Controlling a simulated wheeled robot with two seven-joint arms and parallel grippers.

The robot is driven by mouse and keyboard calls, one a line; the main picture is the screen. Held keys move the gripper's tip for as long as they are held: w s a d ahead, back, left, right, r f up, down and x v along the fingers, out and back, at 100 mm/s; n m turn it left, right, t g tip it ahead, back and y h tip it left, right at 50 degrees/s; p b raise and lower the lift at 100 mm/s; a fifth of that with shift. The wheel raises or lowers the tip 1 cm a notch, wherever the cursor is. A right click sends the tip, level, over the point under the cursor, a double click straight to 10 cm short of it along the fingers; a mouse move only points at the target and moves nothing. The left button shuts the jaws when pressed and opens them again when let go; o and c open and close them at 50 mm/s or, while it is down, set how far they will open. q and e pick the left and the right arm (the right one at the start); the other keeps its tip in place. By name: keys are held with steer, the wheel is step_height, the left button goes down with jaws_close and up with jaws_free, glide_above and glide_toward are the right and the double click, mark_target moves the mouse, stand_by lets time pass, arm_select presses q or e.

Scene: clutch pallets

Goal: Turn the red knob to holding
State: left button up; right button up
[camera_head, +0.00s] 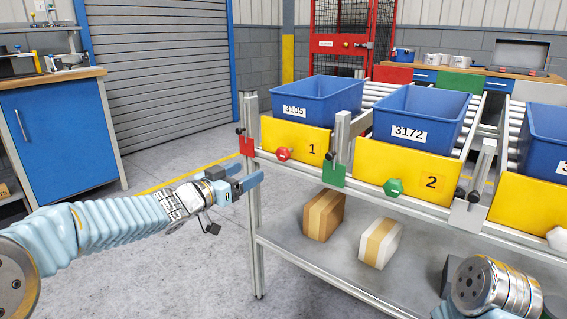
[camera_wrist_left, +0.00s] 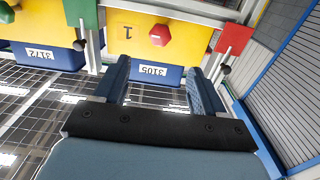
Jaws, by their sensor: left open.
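In the left wrist view the red knob (camera_wrist_left: 166,33) shows upside down on the yellow panel, beyond the fingertips. My left gripper (camera_head: 251,175) is open and empty, left of and slightly below the red knob in the head view. In the left wrist view its two fingers (camera_wrist_left: 158,72) are spread, with nothing between them. Knob and fingers look apart. No "holding" label can be read. My right gripper is not in view.
A red plate (camera_head: 246,147) and a green plate (camera_head: 334,173) flank the red knob. Blue crates (camera_head: 318,92) stand above. A brown box (camera_head: 323,214) and a white box (camera_head: 380,243) lie on the lower shelf.

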mark_target(280, 157)
arm_select(q)
steer(key=x, duration=1.3)
steer(key=shift+w+f+p, duration=0.15)
steer(key=shift+p, duration=0.25)
jaws_close()
